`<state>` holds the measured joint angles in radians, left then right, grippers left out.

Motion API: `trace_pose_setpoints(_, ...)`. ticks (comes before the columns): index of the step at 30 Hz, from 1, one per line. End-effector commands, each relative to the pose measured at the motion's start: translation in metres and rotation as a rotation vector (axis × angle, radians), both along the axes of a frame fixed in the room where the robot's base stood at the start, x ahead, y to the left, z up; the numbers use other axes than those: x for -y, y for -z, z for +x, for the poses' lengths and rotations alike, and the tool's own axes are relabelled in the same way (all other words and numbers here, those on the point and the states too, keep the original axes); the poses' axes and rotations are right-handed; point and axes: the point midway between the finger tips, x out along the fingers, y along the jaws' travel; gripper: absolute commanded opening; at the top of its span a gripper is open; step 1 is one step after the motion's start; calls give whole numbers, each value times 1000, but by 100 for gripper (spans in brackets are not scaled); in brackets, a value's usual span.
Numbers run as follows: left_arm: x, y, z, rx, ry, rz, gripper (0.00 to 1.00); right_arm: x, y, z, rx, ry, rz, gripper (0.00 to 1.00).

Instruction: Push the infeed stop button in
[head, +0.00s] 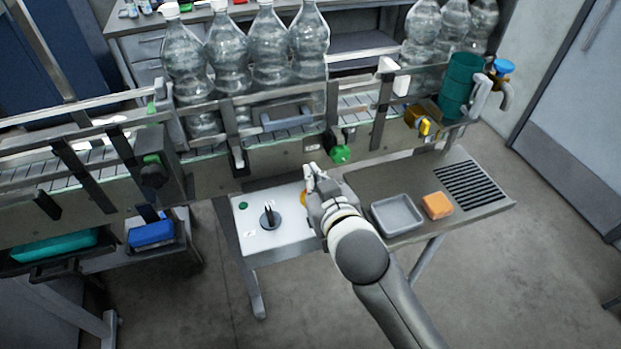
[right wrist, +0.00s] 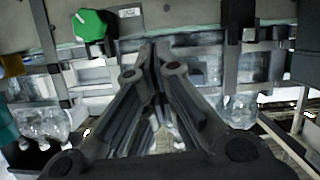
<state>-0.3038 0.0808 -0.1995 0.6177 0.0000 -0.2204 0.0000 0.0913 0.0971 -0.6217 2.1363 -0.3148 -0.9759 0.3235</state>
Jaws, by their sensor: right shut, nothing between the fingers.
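A white control panel (head: 262,238) sits on the bench below the conveyor. It carries a small green button (head: 243,205) and a black selector knob (head: 269,218). An orange-yellow part (head: 304,199) shows at the panel's right side, mostly hidden behind my right gripper. I cannot tell for sure which control is the infeed stop button. My right gripper (head: 312,172) is shut and empty, over the panel's right end and just below the conveyor's side rail. In the right wrist view its fingertips (right wrist: 154,48) are together. My left gripper is not in view.
A green knob (head: 340,153) is on the conveyor side close to my right gripper; it also shows in the right wrist view (right wrist: 89,25). Several clear bottles (head: 228,62) stand on the conveyor. A grey tray (head: 397,215) and an orange block (head: 436,206) lie right of my arm.

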Motion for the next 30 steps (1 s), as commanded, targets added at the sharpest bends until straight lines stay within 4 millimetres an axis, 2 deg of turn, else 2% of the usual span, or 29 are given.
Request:
trace_pose_setpoints(1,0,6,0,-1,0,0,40,3,0,-8,2,0,3,0)
trace_pose_setpoints(6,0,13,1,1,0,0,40,10,-10,-34,4,0,3,0)
trace_pose_setpoints(13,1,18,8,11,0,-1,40,18,-21,-60,5,1,1,0)
trace_pose_setpoints(19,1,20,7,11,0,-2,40,21,-26,-69,5,1,0,0)
trace_pose_setpoints(30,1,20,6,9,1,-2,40,21,-26,-69,5,1,0,0)
